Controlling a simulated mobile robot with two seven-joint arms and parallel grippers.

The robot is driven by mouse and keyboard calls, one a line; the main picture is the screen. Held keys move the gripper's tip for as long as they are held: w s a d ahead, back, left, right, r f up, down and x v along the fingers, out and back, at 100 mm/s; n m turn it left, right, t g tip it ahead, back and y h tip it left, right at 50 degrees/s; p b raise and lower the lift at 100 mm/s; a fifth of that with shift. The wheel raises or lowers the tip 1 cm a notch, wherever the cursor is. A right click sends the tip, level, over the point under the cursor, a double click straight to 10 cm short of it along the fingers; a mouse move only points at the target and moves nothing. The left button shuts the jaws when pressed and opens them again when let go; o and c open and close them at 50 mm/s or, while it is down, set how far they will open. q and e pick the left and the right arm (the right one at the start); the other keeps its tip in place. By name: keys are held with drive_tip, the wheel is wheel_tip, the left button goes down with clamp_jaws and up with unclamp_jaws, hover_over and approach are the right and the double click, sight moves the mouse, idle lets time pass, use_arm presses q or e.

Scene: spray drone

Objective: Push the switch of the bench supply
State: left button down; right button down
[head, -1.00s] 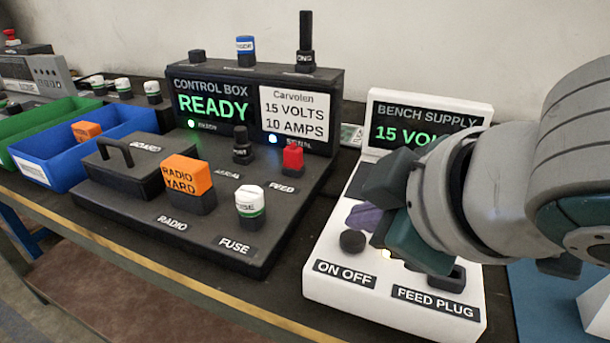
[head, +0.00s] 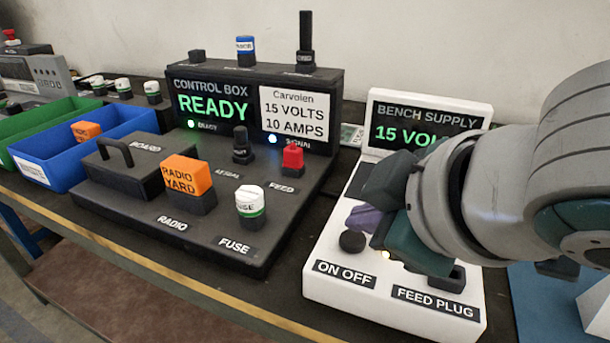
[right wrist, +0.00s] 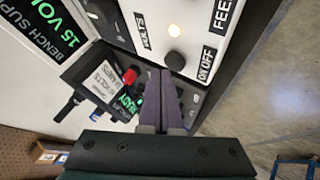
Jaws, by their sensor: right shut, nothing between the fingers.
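The white bench supply (head: 335,292) stands at the right of the head view, its screen (head: 400,128) partly covered by my right arm. Its switch, a round black knob (head: 352,241), sits above the ON OFF label (head: 345,273). In the right wrist view the switch (right wrist: 175,61) is just beyond the fingertips, beside a lit lamp (right wrist: 174,30). My right gripper (head: 362,218) is shut and empty, its purple fingers just behind the switch in the head view. Its fingers also show in the right wrist view (right wrist: 160,75). I cannot tell whether they touch the switch. My left gripper is out of view.
The black control box (head: 262,205) stands left of the supply, with an orange radio block (head: 187,177), a white fuse (head: 250,200) and a red feed plug (head: 292,158). A FEED PLUG socket (head: 446,281) is right of the switch. Blue (head: 75,170) and green bins stand far left.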

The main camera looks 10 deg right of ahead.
sight(361, 245)
drive_tip(key=shift+f, duration=0.55)
idle(0.4)
drive_tip(key=shift+r+p, duration=0.7)
drive_tip(key=shift+p, duration=0.25)
drive_tip(key=shift+f, duration=0.1)
wheel_tip(361, 245, up, 6)
drive_tip(key=p, duration=0.7)
